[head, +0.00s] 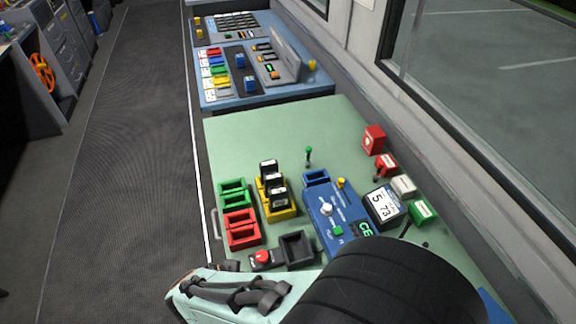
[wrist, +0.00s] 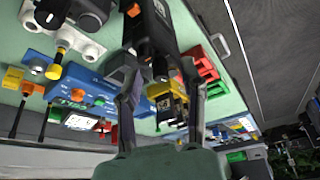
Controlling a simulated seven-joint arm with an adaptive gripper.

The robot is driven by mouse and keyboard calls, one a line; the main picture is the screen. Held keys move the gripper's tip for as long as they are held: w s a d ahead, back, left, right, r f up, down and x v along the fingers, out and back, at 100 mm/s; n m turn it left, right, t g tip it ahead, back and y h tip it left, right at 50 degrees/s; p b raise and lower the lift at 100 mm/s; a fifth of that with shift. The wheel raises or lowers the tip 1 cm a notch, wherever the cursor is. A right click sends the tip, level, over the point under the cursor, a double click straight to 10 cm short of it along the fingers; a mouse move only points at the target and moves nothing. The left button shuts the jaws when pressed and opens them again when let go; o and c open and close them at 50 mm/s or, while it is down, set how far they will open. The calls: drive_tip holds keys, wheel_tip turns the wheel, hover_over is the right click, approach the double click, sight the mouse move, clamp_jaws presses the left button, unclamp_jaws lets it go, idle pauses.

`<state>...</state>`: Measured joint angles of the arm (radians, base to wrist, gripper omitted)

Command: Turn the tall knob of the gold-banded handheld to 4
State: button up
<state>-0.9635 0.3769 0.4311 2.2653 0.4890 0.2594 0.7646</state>
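In the wrist view my gripper (wrist: 161,75) has its fingers apart, on either side of a large dark handheld (wrist: 155,32) that runs up out of the picture. I cannot tell whether the fingers press on it. Small dark knobs show at its near end, and an orange mark is on its body. Its band and any knob numbers are unreadable. In the head view several black handhelds (head: 279,199) with pale labels stand in the yellow charger (head: 289,211). Which handheld is gold-banded I cannot tell. My arm hides the gripper in the head view.
Empty green (head: 233,194) and red (head: 243,230) chargers stand left of the yellow one. An empty black tray (head: 296,249) and a red button (head: 262,256) lie nearer. The blue console (head: 338,215) carries a white knob. A display reading 5 73 (head: 381,204) stands right.

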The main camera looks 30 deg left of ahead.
drive_tip(key=shift+r, duration=0.15)
drive_tip(key=v, duration=0.7)
drive_tip(key=shift+s, duration=0.15)
drive_tip(key=shift+r, duration=0.1)
